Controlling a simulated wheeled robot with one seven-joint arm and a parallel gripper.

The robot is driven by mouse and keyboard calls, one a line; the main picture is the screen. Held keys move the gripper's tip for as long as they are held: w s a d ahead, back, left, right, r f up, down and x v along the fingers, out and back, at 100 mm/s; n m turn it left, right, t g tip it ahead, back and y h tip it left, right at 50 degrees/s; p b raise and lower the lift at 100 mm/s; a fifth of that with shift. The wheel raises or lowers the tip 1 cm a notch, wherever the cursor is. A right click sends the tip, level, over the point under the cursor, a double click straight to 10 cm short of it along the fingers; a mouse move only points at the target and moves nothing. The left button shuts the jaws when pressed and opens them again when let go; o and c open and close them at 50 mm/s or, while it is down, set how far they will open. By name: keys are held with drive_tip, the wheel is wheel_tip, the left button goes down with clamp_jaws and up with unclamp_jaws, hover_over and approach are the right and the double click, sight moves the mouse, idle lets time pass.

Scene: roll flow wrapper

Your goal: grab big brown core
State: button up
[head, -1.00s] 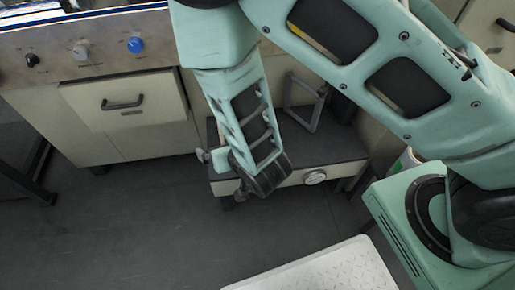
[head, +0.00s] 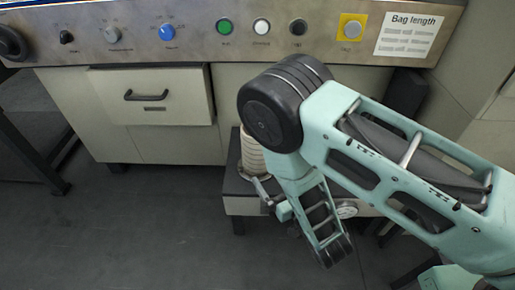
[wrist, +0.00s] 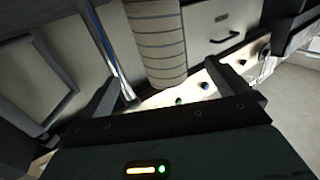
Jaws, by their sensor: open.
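A pale tan, banded cylinder (head: 250,155), which looks like the core, stands upright on a low dark-topped stand, partly hidden behind my arm. It also shows in the wrist view (wrist: 157,45), at top centre, beyond the space between the fingers. My gripper (head: 264,190) is beside the cylinder's lower front in the head view. In the wrist view my gripper (wrist: 172,90) has its two fingers spread wide with nothing between them. I cannot tell whether a finger touches the cylinder.
The low stand (head: 240,206) sits under the machine's control panel (head: 190,50), which has several knobs and buttons. A cabinet drawer (head: 150,97) is to the left. A metal post (wrist: 108,45) is left of the cylinder in the wrist view. The floor at front left is clear.

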sight(264, 156)
drive_tip(key=b+x, duration=0.1)
drive_tip(key=x, duration=0.6)
drive_tip(key=shift+r+b+x, duration=0.2)
drive_tip(key=shift+b+x, duration=1.2)
drive_tip(key=shift+x, duration=1.65)
drive_tip(key=shift+s, duration=0.1)
drive_tip(key=c, duration=1.1)
